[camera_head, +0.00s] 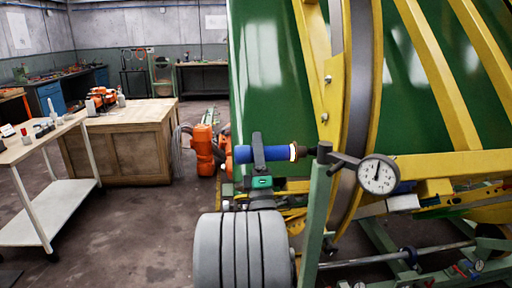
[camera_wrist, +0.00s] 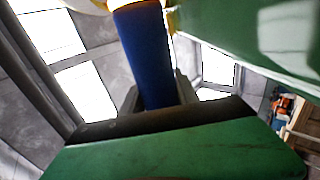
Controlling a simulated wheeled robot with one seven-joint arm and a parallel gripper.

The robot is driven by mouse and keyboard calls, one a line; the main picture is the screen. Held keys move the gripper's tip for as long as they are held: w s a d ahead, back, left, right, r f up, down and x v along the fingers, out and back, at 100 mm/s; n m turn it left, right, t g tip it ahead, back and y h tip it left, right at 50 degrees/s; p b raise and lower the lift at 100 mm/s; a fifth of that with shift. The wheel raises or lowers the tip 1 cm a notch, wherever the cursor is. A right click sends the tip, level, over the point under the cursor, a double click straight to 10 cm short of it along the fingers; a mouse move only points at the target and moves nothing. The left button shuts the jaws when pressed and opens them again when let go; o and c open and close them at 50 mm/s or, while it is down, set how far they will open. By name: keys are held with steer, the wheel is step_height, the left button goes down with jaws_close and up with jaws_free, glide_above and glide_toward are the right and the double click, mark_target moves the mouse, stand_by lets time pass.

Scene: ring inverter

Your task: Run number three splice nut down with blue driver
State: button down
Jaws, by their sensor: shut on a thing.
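The blue driver (camera_head: 277,153) lies level in the head view, its bright-ringed nose pointing right toward the yellow ring flange (camera_head: 333,100). My gripper (camera_head: 259,150) is shut around the middle of its blue body. In the wrist view the blue driver (camera_wrist: 143,58) stands between my two dark fingers (camera_wrist: 158,95). Two splice nuts show on the flange above the driver's line, an upper one (camera_head: 328,79) and a lower one (camera_head: 324,117). No number can be read on them. The nose ends close to the flange and a dark gauge clamp; whether it sits on a nut cannot be told.
A dial gauge (camera_head: 378,174) on a green post (camera_head: 316,225) stands just right of the nose. The large green drum (camera_head: 275,70) rises behind. A wooden bench (camera_head: 125,140) and a white trolley (camera_head: 45,205) stand left; floor between them and me is clear.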

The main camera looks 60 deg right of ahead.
steer(key=shift+r, duration=0.1)
steer(key=shift+w+a+b, duration=0.35)
steer(key=shift+w+b, duration=0.05)
steer(key=shift+b, duration=0.25)
steer(key=shift+w+a+b, duration=1.3)
steer(key=shift+w, duration=0.1)
